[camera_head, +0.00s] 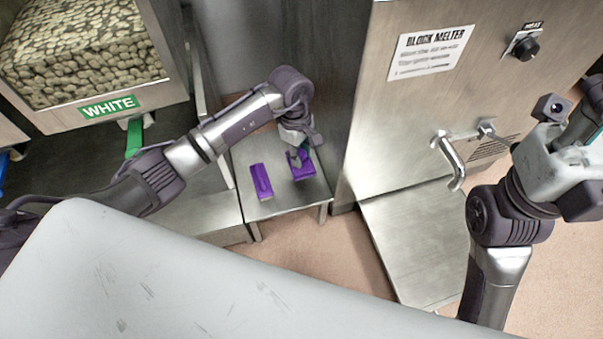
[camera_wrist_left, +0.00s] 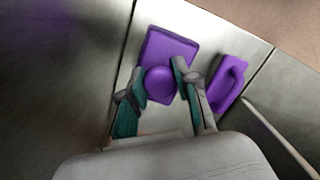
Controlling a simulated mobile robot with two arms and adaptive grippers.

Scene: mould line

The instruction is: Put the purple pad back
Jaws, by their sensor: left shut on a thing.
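The purple pad (camera_head: 303,172) is a flat rectangular block with a round knob on top. It is on or just above a small steel stand; I cannot tell whether it touches. My left gripper (camera_head: 299,153) points down at it from above. In the left wrist view, the gripper (camera_wrist_left: 160,80) is shut on the knob of the pad (camera_wrist_left: 170,45), one finger on each side. A second purple piece (camera_head: 261,181) with a bar handle lies beside it on the stand; it also shows in the left wrist view (camera_wrist_left: 230,80). My right gripper (camera_head: 560,150) is partly visible at the right; its fingers are unclear.
A bin labelled WHITE (camera_head: 110,107) is at the upper left. A pale surface (camera_head: 200,275) fills the front.

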